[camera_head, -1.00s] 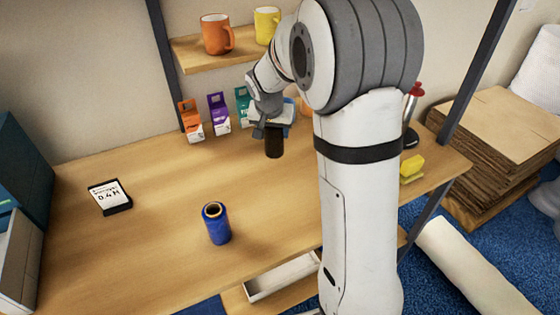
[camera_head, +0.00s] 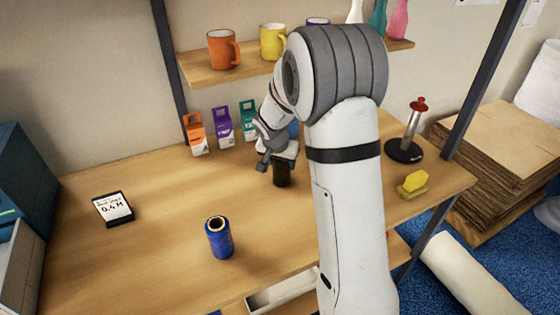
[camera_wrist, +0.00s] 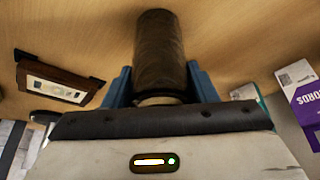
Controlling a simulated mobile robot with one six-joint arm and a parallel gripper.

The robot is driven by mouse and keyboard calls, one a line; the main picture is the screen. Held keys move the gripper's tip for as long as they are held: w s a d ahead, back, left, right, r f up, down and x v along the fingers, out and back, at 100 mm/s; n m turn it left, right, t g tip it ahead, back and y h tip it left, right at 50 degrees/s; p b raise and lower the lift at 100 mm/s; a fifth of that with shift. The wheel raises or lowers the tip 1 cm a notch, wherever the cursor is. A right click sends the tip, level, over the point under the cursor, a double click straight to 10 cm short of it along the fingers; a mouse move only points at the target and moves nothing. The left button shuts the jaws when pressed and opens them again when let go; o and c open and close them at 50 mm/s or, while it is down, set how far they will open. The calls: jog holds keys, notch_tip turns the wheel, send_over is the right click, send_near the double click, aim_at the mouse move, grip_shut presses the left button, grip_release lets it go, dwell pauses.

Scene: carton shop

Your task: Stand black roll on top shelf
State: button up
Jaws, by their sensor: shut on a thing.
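The black roll (camera_head: 281,175) is upright in my gripper (camera_head: 280,160), near the back middle of the table. In the wrist view the black roll (camera_wrist: 159,55) sits between the two blue fingers of my gripper (camera_wrist: 160,88), which are shut on it. I cannot tell whether its lower end touches the table. The upper shelf (camera_head: 205,76) is behind and above, holding an orange mug (camera_head: 223,50), a yellow mug (camera_head: 273,42), a partly hidden purple mug and several vases (camera_head: 378,18). My arm hides the shelf's middle.
A blue roll (camera_head: 219,237) stands at the table's front. Orange, purple and teal boxes (camera_head: 222,126) stand along the back. A label display (camera_head: 113,207) lies left. A red-topped holder (camera_head: 408,145) and yellow block (camera_head: 414,183) are right. The left-centre tabletop is clear.

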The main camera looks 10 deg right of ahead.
jog(key=shift+f+b, duration=0.15)
jog(key=shift+b, duration=0.15)
jog(key=o, duration=1.1)
jog(key=shift+o, duration=0.2)
